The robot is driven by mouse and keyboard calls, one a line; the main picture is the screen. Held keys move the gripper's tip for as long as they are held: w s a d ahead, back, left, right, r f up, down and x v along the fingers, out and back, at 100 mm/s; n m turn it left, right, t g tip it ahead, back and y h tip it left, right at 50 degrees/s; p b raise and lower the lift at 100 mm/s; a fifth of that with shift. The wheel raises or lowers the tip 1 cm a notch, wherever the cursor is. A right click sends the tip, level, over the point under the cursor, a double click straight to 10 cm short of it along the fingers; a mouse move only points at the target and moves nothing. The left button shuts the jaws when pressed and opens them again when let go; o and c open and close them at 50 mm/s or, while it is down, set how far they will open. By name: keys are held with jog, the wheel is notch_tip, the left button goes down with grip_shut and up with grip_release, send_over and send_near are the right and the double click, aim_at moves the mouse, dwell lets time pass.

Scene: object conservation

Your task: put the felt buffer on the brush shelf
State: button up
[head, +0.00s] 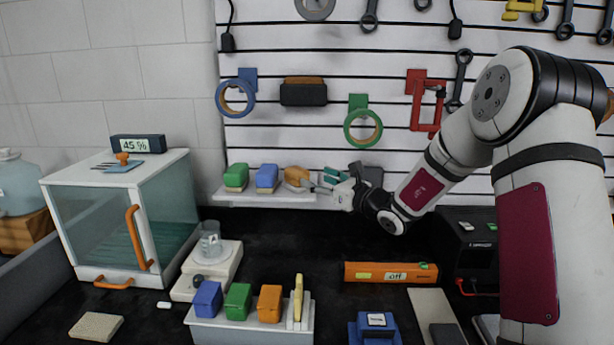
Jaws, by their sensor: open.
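The brush shelf (285,198) is a narrow white ledge low on the slatted wall. A green block (236,175) and a blue block (266,176), both with pale undersides, sit on its left and middle parts. An orange-brown block (295,176), probably the felt buffer, is at the shelf's right part, close to my gripper. It looks slightly tilted; I cannot tell whether it rests fully on the shelf. My gripper (318,184) reaches in from the right, open, with its fingertips beside or around the orange block. The fingers partly hide the block's right side.
A white tray (250,331) with blue, green and orange blocks stands in front. A glass-fronted cabinet (120,215) and a scale with a beaker (209,243) are left. An orange bar (390,272) lies on the dark bench. Tape rolls and tools hang above the shelf.

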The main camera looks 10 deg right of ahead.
jog(key=s+a+r+n+g+y, duration=0.1)
jog(key=s+a+r+n+g, duration=0.1)
jog(key=s+a+n+g, duration=0.45)
jog(key=s+a+r+n+g, duration=0.1)
jog(key=s+a+n, duration=0.35)
jog(key=s, duration=0.55)
jog(key=s+a+r+n+g+y, duration=0.1)
jog(key=s+a+r+n+g, duration=0.15)
jog(key=s+a+n, duration=0.45)
jog(key=s+d+f+n+g+h, duration=0.1)
jog(key=s+d+n+h, duration=0.15)
jog(key=s, duration=0.35)
jog(key=s+d+f+n+g+h, duration=0.1)
jog(key=s+n+g+h, duration=0.15)
jog(key=s, duration=0.45)
jog(key=s+d+n+t+h, duration=0.3)
jog(key=s+d+n+h, duration=0.2)
jog(key=s+d+n, duration=0.2)
jog(key=s+d, duration=0.2)
jog(key=d, duration=0.2)
jog(key=shift+r+n, duration=0.15)
jog(key=shift+n, duration=0.15)
jog(key=shift+s, duration=0.1)
